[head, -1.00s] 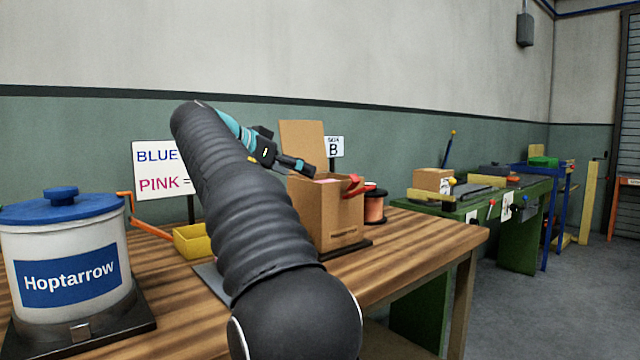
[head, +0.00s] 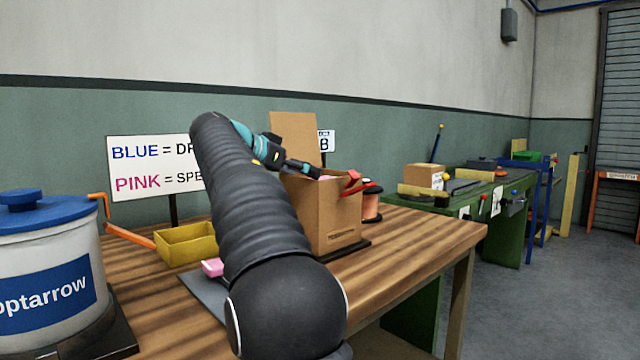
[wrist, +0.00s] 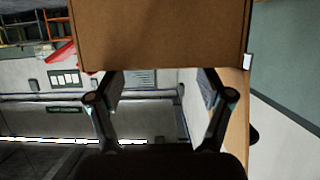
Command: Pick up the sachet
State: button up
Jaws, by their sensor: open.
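A small pink item (head: 213,267), which may be the sachet, lies on a grey mat (head: 207,296) on the wooden table, partly hidden behind my arm. A bit of pink also shows at the mouth of the open cardboard box (head: 335,222); I cannot tell what it is. My gripper (head: 312,170) is at the box's top opening, well to the right of the pink item on the mat. In the wrist view my gripper (wrist: 162,85) has its fingers apart with nothing between them, and the cardboard box (wrist: 160,35) fills the top middle.
A white tub with a blue lid (head: 45,270) stands at the front left. A copper spool (head: 371,203) sits right of the box. A sign (head: 150,168) stands behind. The table's right front is clear.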

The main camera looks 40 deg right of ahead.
jog(key=shift+x, duration=2.85)
jog(key=c, duration=1.1)
